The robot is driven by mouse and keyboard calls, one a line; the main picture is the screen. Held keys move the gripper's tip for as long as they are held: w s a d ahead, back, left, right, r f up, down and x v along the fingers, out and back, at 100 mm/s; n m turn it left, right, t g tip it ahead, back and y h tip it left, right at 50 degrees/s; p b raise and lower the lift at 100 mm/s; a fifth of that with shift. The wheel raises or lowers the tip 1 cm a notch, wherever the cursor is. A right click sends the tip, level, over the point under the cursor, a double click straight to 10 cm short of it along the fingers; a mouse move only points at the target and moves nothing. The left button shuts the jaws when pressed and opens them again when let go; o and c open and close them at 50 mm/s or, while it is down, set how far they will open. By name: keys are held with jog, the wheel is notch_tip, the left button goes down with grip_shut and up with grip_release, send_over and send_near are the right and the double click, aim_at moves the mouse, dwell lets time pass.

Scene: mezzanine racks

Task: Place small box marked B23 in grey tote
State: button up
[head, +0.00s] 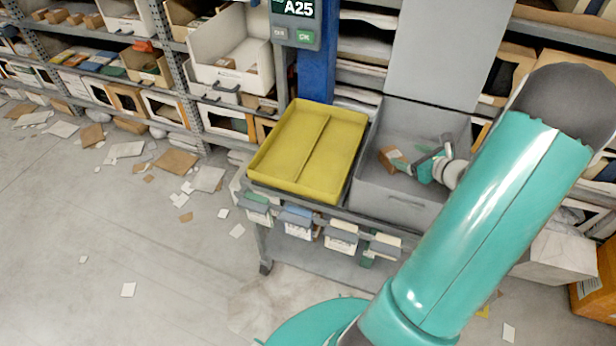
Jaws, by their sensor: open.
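A small brown cardboard box (392,158) is inside the grey tote (398,200), near its left side. Any marking on the box is too small to read. My gripper (415,163) is open inside the tote, just right of the box. I cannot tell whether a finger touches the box. The tote stands on a cart, and its raised grey lid or panel (435,55) is behind it.
A yellow divided tray (285,165), empty, sits left of the tote on the cart. A blue post with an A25 display (297,15) rises behind. Shelves line the back. Paper scraps (207,179) litter the floor at left; a cardboard carton (597,285) stands at right.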

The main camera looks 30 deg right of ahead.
jog(key=w+a+r+n+g+y, duration=0.1)
jog(key=a+r+n, duration=0.1)
jog(key=a+n, duration=0.1)
jog(key=w+a+r+n+g+y, duration=0.1)
jog(key=w+a+r+n+y, duration=0.1)
jog(key=a, duration=0.4)
jog(key=w+a+r+n+g+y, duration=0.1)
jog(key=w+a+r+n, duration=0.1)
jog(key=a+r+n, duration=0.1)
jog(key=shift+a+r+n, duration=0.2)
jog(key=shift+a+n, duration=0.3)
jog(key=shift+a, duration=0.75)
jog(key=s+a+r+n+g+y, duration=0.1)
jog(key=a+r+n+g, duration=0.1)
jog(key=a+n, duration=0.3)
jog(key=s+a+r+n+g, duration=0.1)
jog(key=a+r+n, duration=0.2)
jog(key=a, duration=0.4)
jog(key=s+a+r+n+h, duration=0.2)
jog(key=s+a+r+n, duration=0.2)
jog(key=s+a+n, duration=0.2)
jog(key=s+a+r+n+g+h, duration=0.1)
jog(key=s+a+r+n+h, duration=0.2)
jog(key=n, duration=0.8)
jog(key=s+a+r, duration=0.2)
jog(key=s+a, duration=0.2)
jog(key=a, duration=0.1)
jog(key=shift+r+g, duration=0.15)
jog(key=shift+g, duration=0.15)
